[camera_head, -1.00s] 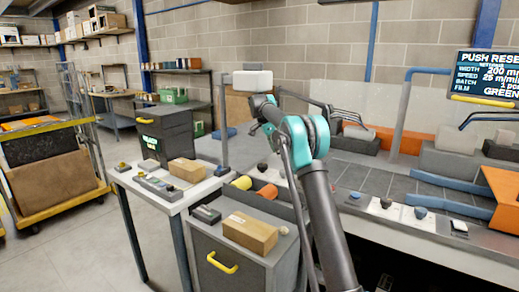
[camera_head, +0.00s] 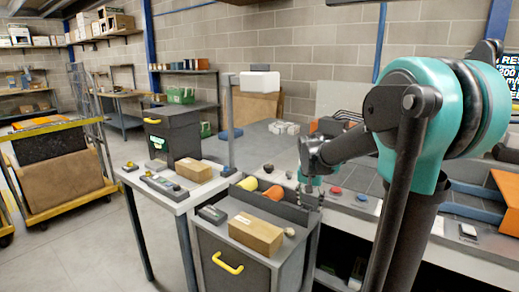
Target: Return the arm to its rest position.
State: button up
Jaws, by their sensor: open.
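My arm (camera_head: 440,120), teal and dark grey, fills the right side of the head view and is bent at its elbow. Its forearm reaches left and its end points down. My gripper (camera_head: 311,200) hangs just right of the grey drawer cabinet, near the cabinet's back right corner. It is small in the picture, open, and nothing shows between its fingers. Whether it touches the bin edge behind it cannot be told.
A grey cabinet (camera_head: 232,243) with a yellow handle bears a cardboard box (camera_head: 256,234) and a small round object (camera_head: 290,232). Yellow and orange rolls (camera_head: 272,193) lie behind. A white-topped table (camera_head: 180,207) stands left. A yellow cart (camera_head: 60,208) is farther left. Open floor lies between.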

jog(key=s+f+n, duration=0.1)
jog(key=s+f, duration=0.3)
jog(key=s, duration=0.3)
jog(key=s+f+n+t, duration=0.1)
jog(key=s+f, duration=0.3)
jog(key=s, duration=0.4)
jog(key=s+f+n+y, duration=0.1)
jog(key=s+f+n, duration=0.2)
jog(key=s, duration=0.5)
jog(key=shift+d+f, duration=0.3)
jog(key=shift+f, duration=0.2)
jog(key=shift+w, duration=0.1)
